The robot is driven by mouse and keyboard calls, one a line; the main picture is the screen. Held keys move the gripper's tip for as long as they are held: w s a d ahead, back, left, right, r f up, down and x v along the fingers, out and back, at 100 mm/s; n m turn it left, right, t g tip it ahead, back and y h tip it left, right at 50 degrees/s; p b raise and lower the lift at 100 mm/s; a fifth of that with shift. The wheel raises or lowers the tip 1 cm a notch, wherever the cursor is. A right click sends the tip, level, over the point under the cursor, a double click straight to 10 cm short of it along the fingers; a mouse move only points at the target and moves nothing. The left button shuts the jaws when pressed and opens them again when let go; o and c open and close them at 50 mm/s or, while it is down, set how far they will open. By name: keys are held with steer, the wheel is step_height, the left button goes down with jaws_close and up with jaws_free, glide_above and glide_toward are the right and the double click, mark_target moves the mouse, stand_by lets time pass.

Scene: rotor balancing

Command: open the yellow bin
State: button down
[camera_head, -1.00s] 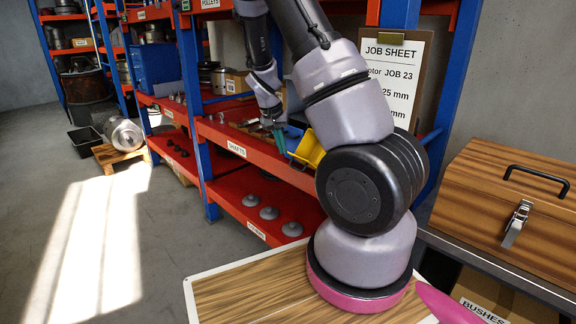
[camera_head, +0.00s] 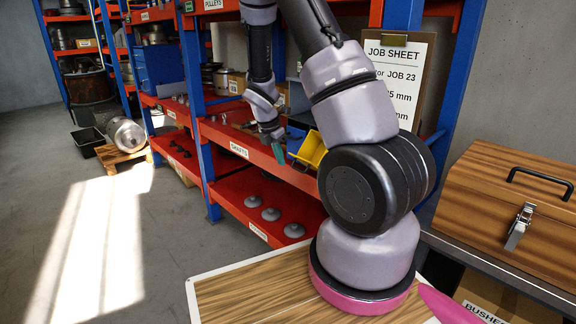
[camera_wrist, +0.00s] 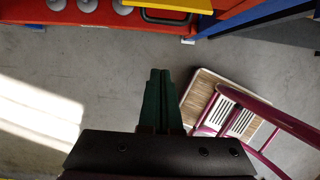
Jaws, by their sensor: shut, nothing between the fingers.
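The yellow bin (camera_head: 313,148) sits at the near end of the middle red shelf, partly hidden behind my arm. In the wrist view, a yellow edge (camera_wrist: 180,4) shows at the top, with a dark handle-like loop (camera_wrist: 165,17) just under it. My gripper (camera_head: 279,152) is left of the bin, in front of the shelf edge, and is apart from it. Its green fingers (camera_wrist: 160,72) are together and empty, over the floor in the wrist view. How far the bin is open cannot be told.
A blue bin (camera_head: 295,134) is beside the yellow one. The red shelf (camera_head: 235,143) has a labelled front edge, and grey discs (camera_head: 271,214) lie on the lower shelf. A wooden toolbox (camera_head: 510,205) stands at right.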

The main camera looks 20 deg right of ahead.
mark_target(297, 169)
steer(key=w+d+f, duration=0.2)
steer(key=d+f, duration=0.3)
steer(key=f, duration=0.1)
steer(key=shift+d+f, duration=0.3)
steer(key=shift+d, duration=0.05)
steer(key=shift+d+r, duration=0.1)
steer(key=shift+w+d+r+y, duration=0.1)
steer(key=shift+d+r+y, duration=0.2)
steer(key=shift+r, duration=0.25)
steer(key=shift+w+d+r+y, duration=0.1)
steer(key=shift+d+r+y, duration=0.15)
steer(key=shift+r, duration=0.3)
